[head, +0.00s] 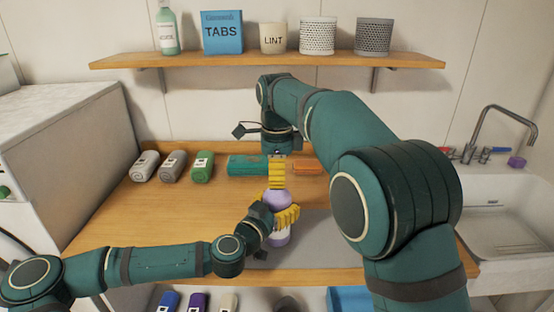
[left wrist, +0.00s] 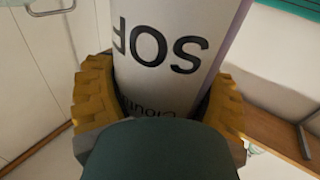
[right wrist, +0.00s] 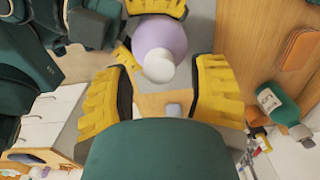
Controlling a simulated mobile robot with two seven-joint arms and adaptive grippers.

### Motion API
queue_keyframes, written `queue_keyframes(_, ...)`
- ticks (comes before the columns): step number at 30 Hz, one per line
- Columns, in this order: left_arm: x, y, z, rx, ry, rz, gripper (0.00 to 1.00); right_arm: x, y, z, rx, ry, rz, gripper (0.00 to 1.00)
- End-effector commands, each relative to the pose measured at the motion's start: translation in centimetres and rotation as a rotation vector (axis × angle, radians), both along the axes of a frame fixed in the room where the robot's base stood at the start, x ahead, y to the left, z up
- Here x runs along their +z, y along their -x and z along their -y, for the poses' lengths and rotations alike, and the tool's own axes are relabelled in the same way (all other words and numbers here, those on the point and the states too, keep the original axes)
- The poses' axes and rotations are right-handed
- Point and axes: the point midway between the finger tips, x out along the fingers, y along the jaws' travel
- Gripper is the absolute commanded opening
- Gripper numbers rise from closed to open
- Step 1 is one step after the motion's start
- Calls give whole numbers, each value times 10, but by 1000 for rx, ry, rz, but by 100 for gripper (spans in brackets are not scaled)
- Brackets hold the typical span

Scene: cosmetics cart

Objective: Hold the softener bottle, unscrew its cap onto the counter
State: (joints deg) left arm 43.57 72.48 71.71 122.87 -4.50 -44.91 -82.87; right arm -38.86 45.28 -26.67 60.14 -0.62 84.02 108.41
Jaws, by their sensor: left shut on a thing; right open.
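In the left wrist view, the white label (left wrist: 165,45) reading "SOF" shows between the yellow fingers (left wrist: 158,100). My right gripper (head: 277,174) is open, directly above the bottle and pointing down. In the right wrist view, the white cap (right wrist: 159,68) is on the purple bottle top (right wrist: 160,38), near the tips of the open fingers (right wrist: 164,80). In the head view the right fingers hide the cap.
A grey mat (head: 320,245) is under the bottle. The sink (head: 510,215) is right.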

Motion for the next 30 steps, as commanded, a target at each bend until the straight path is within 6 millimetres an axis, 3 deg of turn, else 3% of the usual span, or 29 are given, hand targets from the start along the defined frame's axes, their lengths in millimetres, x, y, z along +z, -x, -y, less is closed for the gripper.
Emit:
queue_keyframes(6,-2,1,0,-2,0,-4,0,-16,0,0,0,0,-1,57)
queue_keyframes(15,-2,1,0,-2,0,-4,0,-18,0,0,0,0,0,57)
queue_keyframes(16,-2,1,0,-2,0,-4,0,-18,0,0,0,0,0,53)
queue_keyframes(19,-2,1,0,-2,0,-4,0,-18,0,0,0,0,0,18)
queue_keyframes(21,-2,1,0,-2,0,-4,0,-18,0,0,0,0,0,0)
queue_keyframes(30,-2,1,1,-3,0,-4,0,-18,0,0,33,0,0,0)
